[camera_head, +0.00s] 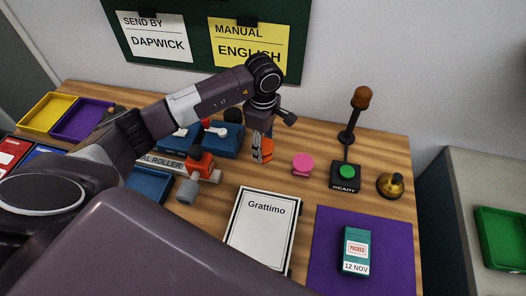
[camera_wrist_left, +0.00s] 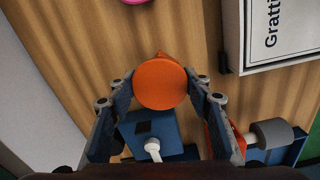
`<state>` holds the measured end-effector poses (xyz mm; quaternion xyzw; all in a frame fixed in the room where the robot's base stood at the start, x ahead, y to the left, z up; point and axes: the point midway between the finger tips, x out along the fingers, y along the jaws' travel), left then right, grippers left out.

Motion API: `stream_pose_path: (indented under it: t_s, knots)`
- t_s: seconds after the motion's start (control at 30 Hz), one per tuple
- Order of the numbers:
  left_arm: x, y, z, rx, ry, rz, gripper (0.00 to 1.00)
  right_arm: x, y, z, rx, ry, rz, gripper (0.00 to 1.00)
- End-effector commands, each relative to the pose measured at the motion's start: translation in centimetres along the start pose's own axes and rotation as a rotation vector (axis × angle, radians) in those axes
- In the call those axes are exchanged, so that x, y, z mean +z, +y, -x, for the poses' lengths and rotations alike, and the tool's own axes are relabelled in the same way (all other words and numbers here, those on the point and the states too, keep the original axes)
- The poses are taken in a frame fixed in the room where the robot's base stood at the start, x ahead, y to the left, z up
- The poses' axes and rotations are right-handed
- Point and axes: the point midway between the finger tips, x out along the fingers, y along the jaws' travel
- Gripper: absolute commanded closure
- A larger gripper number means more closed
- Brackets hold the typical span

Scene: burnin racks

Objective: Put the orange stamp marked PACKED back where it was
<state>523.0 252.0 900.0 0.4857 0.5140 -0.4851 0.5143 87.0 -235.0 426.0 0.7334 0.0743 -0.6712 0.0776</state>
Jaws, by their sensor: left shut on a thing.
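The orange stamp (camera_head: 266,151) is held between the fingers of my left gripper (camera_head: 262,147), above the wooden table. In the left wrist view its round orange top (camera_wrist_left: 161,84) lies between the two fingertips (camera_wrist_left: 160,98). Its underside and any marking on it are hidden. A blue holder (camera_head: 225,140) stands just left of my gripper. In the left wrist view a blue block (camera_wrist_left: 150,128) with a dark square and a white knob shows below the stamp. On the purple mat (camera_head: 330,225) a teal box (camera_head: 355,252) bears a red PACKED mark and a 12 NOV label. My right gripper is not in view.
A red tape roller (camera_head: 202,163) with a grey roll is left of the gripper. A pink knob (camera_head: 303,163), a READY button box (camera_head: 346,178) and a brass bell (camera_head: 391,185) are to the right. The Grattimo box (camera_head: 262,228) lies in front. Bare wood surrounds the pink knob.

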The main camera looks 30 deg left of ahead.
Motion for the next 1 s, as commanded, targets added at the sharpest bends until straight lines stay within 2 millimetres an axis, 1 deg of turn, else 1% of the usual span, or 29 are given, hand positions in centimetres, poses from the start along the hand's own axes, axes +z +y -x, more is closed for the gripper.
stream_pose_path:
  t_s: [0.1,0.3,0.33,0.57,0.7,0.73,0.8,0.9,1.0]
  knots:
    - [0.0,-0.1,-1.0,-0.003,-0.001,0.0,0.7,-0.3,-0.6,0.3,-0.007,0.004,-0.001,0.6]
    - [0.0,-0.1,-3.9,-0.003,0.0,0.001,0.7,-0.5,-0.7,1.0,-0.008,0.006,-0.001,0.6]
    - [0.0,-0.1,-4.1,-0.002,0.0,0.0,0.7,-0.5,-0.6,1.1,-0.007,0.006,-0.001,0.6]
    - [0.0,0.0,-4.3,0.0,0.0,0.0,0.7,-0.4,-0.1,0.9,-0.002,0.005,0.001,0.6]
    - [0.0,0.0,-4.7,0.001,0.001,0.0,0.7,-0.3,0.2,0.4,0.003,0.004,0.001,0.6]
    - [0.0,0.0,-4.7,0.001,0.001,0.0,0.53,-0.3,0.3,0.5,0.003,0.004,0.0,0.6]
    - [0.0,0.0,-4.6,0.0,0.001,0.0,0.46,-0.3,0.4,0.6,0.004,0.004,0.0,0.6]
    - [0.0,0.0,-4.6,0.0,0.001,0.0,0.37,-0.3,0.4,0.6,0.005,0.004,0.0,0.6]
    - [0.0,0.0,-4.6,0.0,0.0,0.0,0.37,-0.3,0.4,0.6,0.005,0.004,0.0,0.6]
